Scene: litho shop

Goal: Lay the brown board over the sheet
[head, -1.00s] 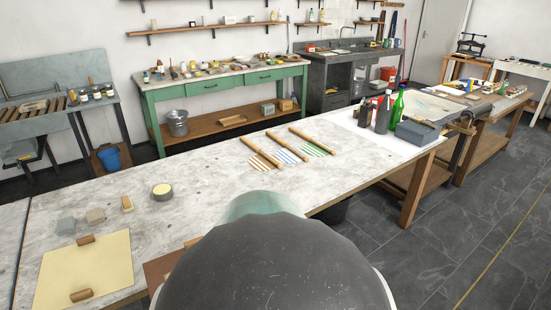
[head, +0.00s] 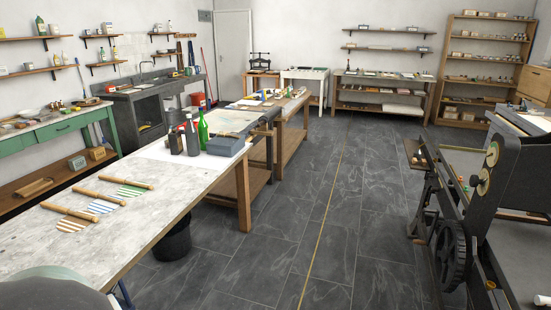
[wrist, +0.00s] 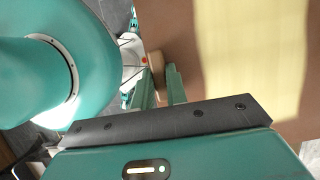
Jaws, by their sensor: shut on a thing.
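In the wrist view the brown board (wrist: 205,55) fills much of the upper right, close to my gripper. My gripper (wrist: 159,76) has its two teal fingers shut on a light wooden knob (wrist: 155,60) at the board's left edge. A pale yellow area (wrist: 262,50) shows beside the brown at upper right; I cannot tell whether it is the sheet or how it lies against the board. The head view shows neither the board nor the gripper.
In the head view a long stone-topped table (head: 150,212) carries striped sheets with wooden rods, dark bottles (head: 192,135), a green bottle (head: 203,130) and a grey box (head: 228,145). A black bin (head: 172,240) stands below. A dark press (head: 480,205) stands right. Open floor (head: 330,220) lies between.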

